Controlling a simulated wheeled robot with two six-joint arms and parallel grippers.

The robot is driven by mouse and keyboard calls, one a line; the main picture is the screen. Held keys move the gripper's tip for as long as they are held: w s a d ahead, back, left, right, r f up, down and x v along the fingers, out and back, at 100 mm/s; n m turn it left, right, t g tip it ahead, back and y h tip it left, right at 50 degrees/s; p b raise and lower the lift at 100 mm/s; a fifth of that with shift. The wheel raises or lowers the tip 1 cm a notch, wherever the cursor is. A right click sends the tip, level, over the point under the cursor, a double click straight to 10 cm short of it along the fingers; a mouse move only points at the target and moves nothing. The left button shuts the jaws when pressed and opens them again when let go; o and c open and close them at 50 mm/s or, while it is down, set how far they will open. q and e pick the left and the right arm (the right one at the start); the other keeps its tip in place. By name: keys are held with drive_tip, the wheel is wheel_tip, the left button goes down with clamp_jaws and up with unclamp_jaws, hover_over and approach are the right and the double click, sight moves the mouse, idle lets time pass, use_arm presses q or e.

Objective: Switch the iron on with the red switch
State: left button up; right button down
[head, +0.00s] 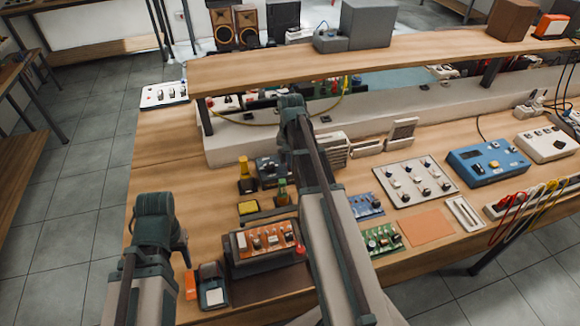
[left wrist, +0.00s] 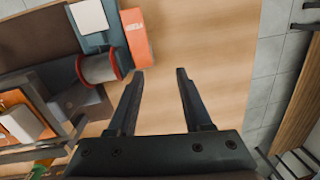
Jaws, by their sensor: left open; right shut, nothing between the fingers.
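No part in view can be told for sure as the iron or its red switch. A dark box with an orange panel (head: 265,240) stands near the table's front edge, with a round red part (head: 300,249) at its right end. My left gripper (head: 180,252) is left of this box. In the left wrist view its open, empty fingers (left wrist: 160,74) point at bare wood beside an orange block (left wrist: 138,38) and a red-rimmed spool (left wrist: 97,68). My right arm (head: 325,190) reaches over the table, right of the box; its gripper is mostly hidden there.
A dark device with a pale plate (head: 213,288) stands beside the box. Bottles (head: 246,175), circuit boards (head: 381,239), a white switch panel (head: 415,181) and a blue instrument (head: 488,161) crowd the table. A raised wooden shelf (head: 400,65) runs behind.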

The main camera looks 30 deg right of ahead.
use_arm(q)
drive_tip(key=shift+f, duration=0.15)
use_arm(e)
drive_tip(key=shift+f, duration=0.2)
drive_tip(key=shift+r, duration=0.15)
wheel_tip(320, 180, up, 7)
drive_tip(key=p, duration=0.7)
use_arm(q)
wheel_tip(320, 180, up, 7)
use_arm(e)
drive_tip(key=shift+a, duration=0.1)
drive_tip(key=s+a+n, duration=0.4)
drive_tip(key=s+a, duration=0.1)
drive_tip(key=a, duration=0.5)
drive_tip(key=s+a+n, duration=0.4)
drive_tip(key=s+a, duration=0.2)
drive_tip(key=a, duration=0.4)
drive_tip(key=s+a+n+h, duration=0.1)
drive_tip(key=s+a+n, duration=0.3)
drive_tip(key=a, duration=0.6)
drive_tip(key=shift+s+a, duration=0.15)
drive_tip(key=shift+s, duration=0.65)
